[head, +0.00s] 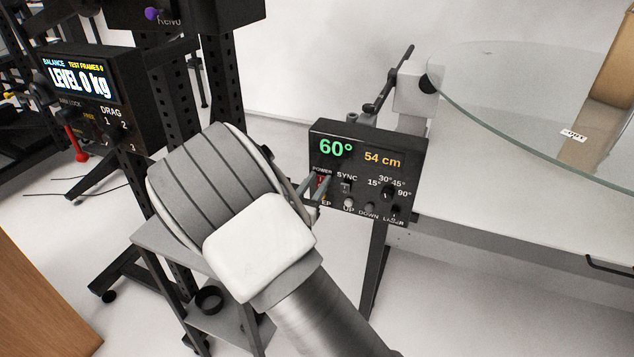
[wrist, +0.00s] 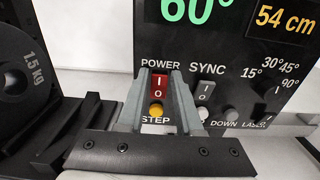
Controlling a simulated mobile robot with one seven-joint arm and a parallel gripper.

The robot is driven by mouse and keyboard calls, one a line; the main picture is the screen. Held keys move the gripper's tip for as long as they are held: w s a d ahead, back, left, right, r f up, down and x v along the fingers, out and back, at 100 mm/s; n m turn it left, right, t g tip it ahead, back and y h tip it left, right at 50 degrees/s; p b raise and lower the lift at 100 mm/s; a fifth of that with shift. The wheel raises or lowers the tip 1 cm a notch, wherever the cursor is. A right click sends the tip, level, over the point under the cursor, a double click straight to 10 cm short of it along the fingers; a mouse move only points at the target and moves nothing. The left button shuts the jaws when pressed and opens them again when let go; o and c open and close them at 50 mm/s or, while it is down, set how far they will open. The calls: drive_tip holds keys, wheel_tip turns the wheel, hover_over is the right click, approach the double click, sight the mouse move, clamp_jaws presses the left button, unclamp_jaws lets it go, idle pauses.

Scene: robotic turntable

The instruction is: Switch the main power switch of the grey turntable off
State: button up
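The turntable's control box (head: 412,160) is black, with lit readings of 60° and 54 cm; it also shows in the wrist view (wrist: 228,45). Its main power switch (wrist: 160,83) is a red rocker under the word POWER, marked I above and 0 below. In the head view the switch (head: 320,180) is partly hidden by my fingers. My gripper (wrist: 160,72) is open and empty, with one grey finger on each side of the switch in the wrist view. In the head view my gripper (head: 315,187) is at the panel's left part. I cannot tell whether the fingertips touch the panel.
A grey SYNC switch (wrist: 206,88) is just right of my fingers, and a yellow STEP button (wrist: 156,110) is below the power switch. A glass disc (head: 510,90) is at the right. A black rack with a balance display (head: 80,77) stands at the left.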

clamp_jaws()
drive_tip(key=shift+s+f+t+h+b, duration=0.15)
drive_tip(key=shift+f+t+h+b, duration=0.15)
drive_tip(key=shift+f+t+b, duration=0.7)
drive_tip(key=shift+s+r+t+h+b, duration=0.15)
drive_tip(key=shift+t+h+b, duration=0.1)
drive_tip(key=shift+t+b, duration=0.35)
drive_tip(key=shift+w+r+t+h+b, duration=0.15)
drive_tip(key=shift+t+h+b, duration=0.15)
drive_tip(key=shift+t, duration=0.4)
drive_tip(key=shift+s, duration=0.1)
drive_tip(key=shift+o, duration=2.3)
unclamp_jaws()
drive_tip(key=shift+s+a, duration=0.1)
